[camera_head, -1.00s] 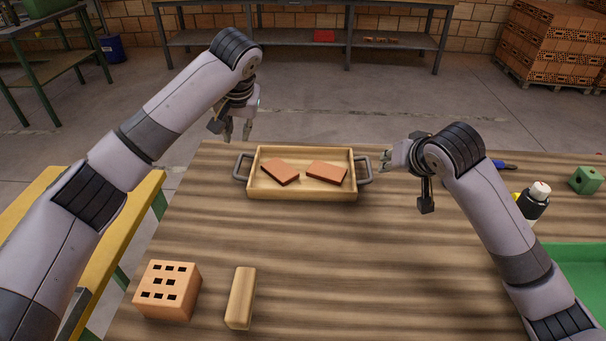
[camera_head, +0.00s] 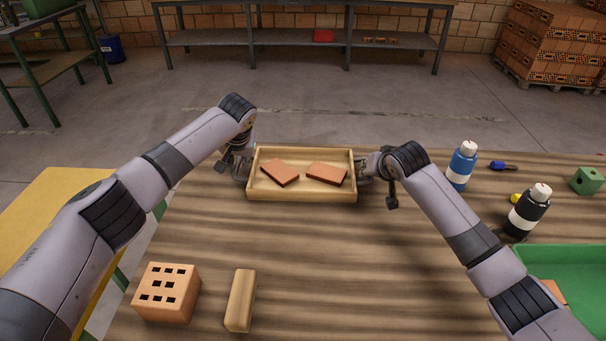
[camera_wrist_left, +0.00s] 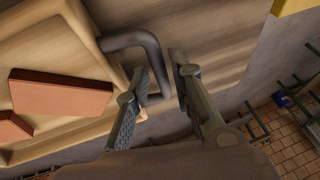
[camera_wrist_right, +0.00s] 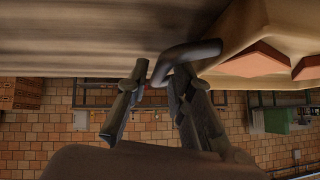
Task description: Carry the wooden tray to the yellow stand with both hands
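The wooden tray (camera_head: 302,194) rests on the table with two flat red-brown bricks (camera_head: 280,172) (camera_head: 326,174) in it. It has a grey handle at each end. My left gripper (camera_head: 240,170) is at the tray's left handle. In the left wrist view this handle (camera_wrist_left: 151,50) runs between the two open fingers (camera_wrist_left: 160,90). My right gripper (camera_head: 367,168) is at the right handle. In the right wrist view that handle (camera_wrist_right: 195,50) reaches between the fingers (camera_wrist_right: 158,90), which stand apart. The yellow stand (camera_head: 40,205) is left of the table, partly hidden by my left arm.
A holed brick (camera_head: 165,292) and a wooden block (camera_head: 240,300) lie at the table's front left. A blue bottle (camera_head: 462,166), a black bottle (camera_head: 527,211), a green cube (camera_head: 587,180) and a green bin (camera_head: 555,262) are at right. The table's middle is clear.

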